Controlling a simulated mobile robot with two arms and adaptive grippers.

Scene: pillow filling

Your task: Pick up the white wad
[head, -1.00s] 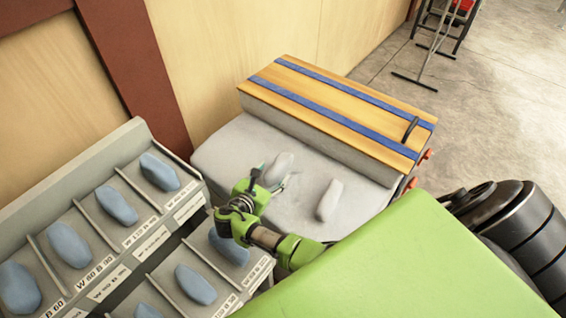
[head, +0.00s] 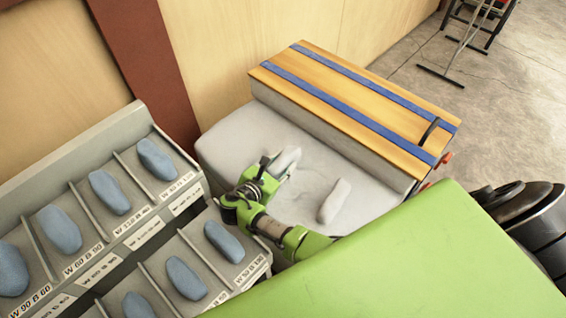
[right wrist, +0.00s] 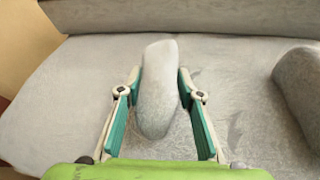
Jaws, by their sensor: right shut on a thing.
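A white wad (head: 287,160) lies on the grey cushioned surface (head: 228,143). My right gripper (head: 274,172) is at this wad, with a finger on each side of it. In the right wrist view the same wad (right wrist: 157,90) stands between the green-padded fingers of the right gripper (right wrist: 158,98), which is shut on it. The wad looks to be at or close to the surface; I cannot tell if it is lifted. A second white wad (head: 334,201) lies to the right, apart from the gripper; it shows partly at the right wrist view's edge (right wrist: 299,95). My left gripper is out of view.
A wooden board with blue stripes (head: 352,95) runs along the back of the cushioned surface. A grey bin rack (head: 88,151) with several blue wads and labels stands at left.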

